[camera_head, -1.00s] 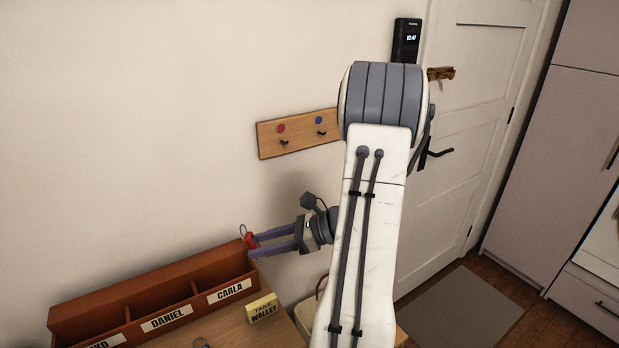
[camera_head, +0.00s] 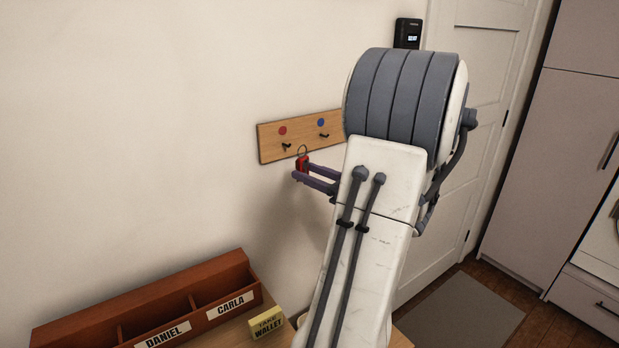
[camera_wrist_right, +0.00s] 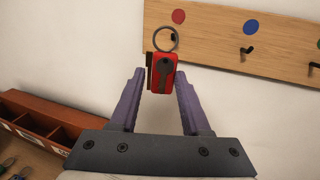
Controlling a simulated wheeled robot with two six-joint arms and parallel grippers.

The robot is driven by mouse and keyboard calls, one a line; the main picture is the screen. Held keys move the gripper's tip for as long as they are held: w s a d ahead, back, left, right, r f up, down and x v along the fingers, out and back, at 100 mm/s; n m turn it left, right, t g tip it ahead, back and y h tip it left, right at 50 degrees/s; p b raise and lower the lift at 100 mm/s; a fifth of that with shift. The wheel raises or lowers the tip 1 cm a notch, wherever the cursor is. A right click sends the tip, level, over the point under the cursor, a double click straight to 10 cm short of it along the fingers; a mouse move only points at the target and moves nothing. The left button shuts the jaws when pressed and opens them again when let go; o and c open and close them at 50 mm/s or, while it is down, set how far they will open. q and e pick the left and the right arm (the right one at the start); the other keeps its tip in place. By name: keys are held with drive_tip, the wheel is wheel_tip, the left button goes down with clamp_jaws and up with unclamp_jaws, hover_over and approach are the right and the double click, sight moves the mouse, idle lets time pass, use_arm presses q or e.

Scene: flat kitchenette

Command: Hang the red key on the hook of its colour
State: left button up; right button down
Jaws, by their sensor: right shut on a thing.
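The red key (camera_head: 302,163) has a metal ring on top and is held upright between the fingers of my right gripper (camera_head: 305,174). In the right wrist view the red key (camera_wrist_right: 162,76) sits at the tips of the right gripper (camera_wrist_right: 158,82), its ring uppermost. The wooden hook board (camera_head: 268,145) on the wall has a red dot (camera_head: 282,130) over one black hook (camera_head: 287,147) and a blue dot (camera_head: 321,122) over another hook (camera_head: 324,136). The ring is just right of and below the red-dot hook in the head view; whether they touch I cannot tell. My left gripper is out of view.
A brown compartment box (camera_head: 150,296) with name labels stands on the table below. A yellow wallet note (camera_head: 266,322) is beside it. A door (camera_head: 478,110) and tall cabinets (camera_head: 560,150) are at the right. My right arm covers the board's right end.

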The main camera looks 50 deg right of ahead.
drive_tip(key=shift+w+d+f, duration=0.1)
drive_tip(key=shift+w+d, duration=0.15)
drive_tip(key=shift+w, duration=0.65)
drive_tip(key=shift+w+d+f, duration=0.1)
drive_tip(key=shift+w+d, duration=0.15)
drive_tip(key=shift+w, duration=0.65)
drive_tip(key=shift+w+d+f, duration=0.1)
drive_tip(key=shift+w+d, duration=0.15)
drive_tip(key=shift+w, duration=0.65)
drive_tip(key=shift+w+d+f+b, duration=0.2)
drive_tip(key=shift+w+f+b, duration=0.2)
drive_tip(key=shift+w+b, duration=0.2)
drive_tip(key=shift+c, duration=1.4)
unclamp_jaws()
drive_tip(key=shift+s, duration=0.1)
drive_tip(key=s+b, duration=0.2)
drive_tip(key=s, duration=0.8)
drive_tip(key=shift+s+a, duration=0.15)
drive_tip(key=shift+a, duration=0.05)
